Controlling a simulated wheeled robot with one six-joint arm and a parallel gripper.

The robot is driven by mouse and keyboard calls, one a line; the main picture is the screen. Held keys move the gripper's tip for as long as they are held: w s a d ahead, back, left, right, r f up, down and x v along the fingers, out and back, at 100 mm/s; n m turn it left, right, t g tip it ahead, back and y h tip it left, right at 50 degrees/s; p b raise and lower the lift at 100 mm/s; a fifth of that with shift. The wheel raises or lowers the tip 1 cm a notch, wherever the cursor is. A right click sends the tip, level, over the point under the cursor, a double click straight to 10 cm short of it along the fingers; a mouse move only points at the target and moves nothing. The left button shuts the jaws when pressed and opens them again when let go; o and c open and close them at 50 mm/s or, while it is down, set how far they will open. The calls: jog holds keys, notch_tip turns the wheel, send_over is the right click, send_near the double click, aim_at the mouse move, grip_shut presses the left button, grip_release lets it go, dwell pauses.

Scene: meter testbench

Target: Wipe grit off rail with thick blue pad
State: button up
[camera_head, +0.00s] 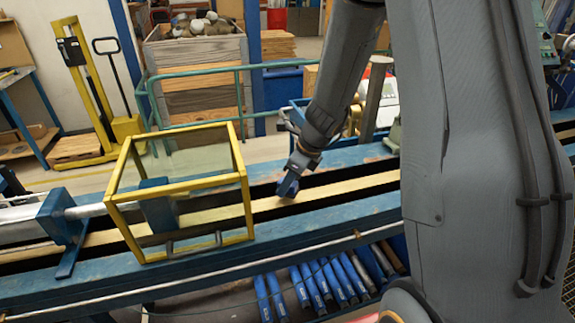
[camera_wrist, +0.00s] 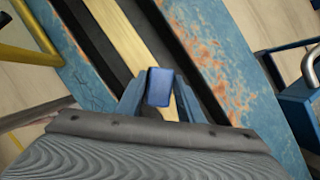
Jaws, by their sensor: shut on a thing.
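The rail is a pale tan strip (camera_head: 330,190) running lengthwise along the blue bench between dark grooves. It also shows in the wrist view (camera_wrist: 118,32), running under my gripper. My gripper (camera_head: 291,182) points down over the rail, right of the yellow-framed guard. In the wrist view, my gripper (camera_wrist: 160,92) is shut on the thick blue pad (camera_wrist: 159,86), a small block between the two fingers. I cannot tell whether the pad touches the rail. No grit can be made out on the visible rail; part of it is hidden under the pad and gripper.
A yellow-framed clear guard (camera_head: 247,196) stands over the bench to the left. The blue bench edges (camera_wrist: 205,60) are worn with rusty patches. The rail right of my gripper looks clear.

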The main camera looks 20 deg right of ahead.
jog(key=shift+s+r+p, duration=0.1)
jog(key=shift+r+p, duration=2.75)
jog(key=shift+p, duration=0.2)
